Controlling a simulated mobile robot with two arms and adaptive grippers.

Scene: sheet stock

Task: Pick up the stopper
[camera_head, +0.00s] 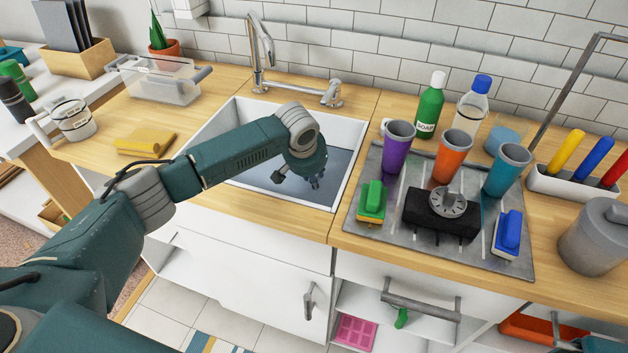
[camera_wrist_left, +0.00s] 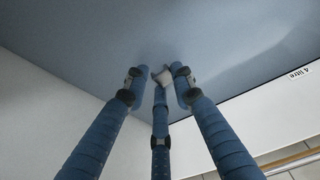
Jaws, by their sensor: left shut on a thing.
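My left gripper (camera_head: 300,180) reaches down into the white-rimmed sink (camera_head: 342,160), which has a blue-grey surface at its bottom. My right gripper is not in view.
The faucet (camera_head: 259,50) stands behind the sink. A grey tray (camera_head: 362,227) on the right holds cups, brushes and a black block (camera_head: 420,213) with a round grey piece on top. A yellow cloth (camera_head: 146,141) lies left of the sink.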

